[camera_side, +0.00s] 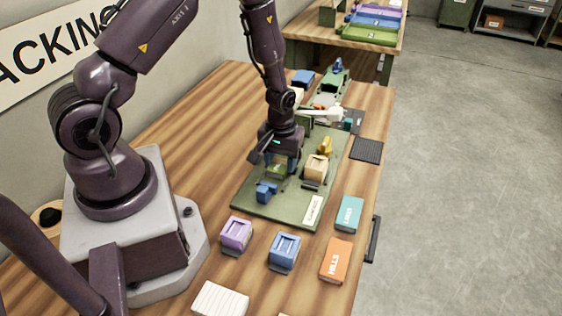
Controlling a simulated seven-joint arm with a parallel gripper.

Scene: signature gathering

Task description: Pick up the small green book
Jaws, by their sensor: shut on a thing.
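My gripper (279,173) points down over the green board (243,199) in the middle of the table. It is shut on a small green block-like thing, which I take to be the small green book (276,170). The fingers partly hide it, and I cannot tell whether it touches the board. A teal book (349,214) and an orange book (335,261) lie apart from it, to the right of and below the board.
On the board are a blue piece (266,191), a tan block (316,167) and a yellow piece (325,146) close to my gripper. A purple block (236,233) and a blue block (283,250) stand in front. Bare table lies left of the board.

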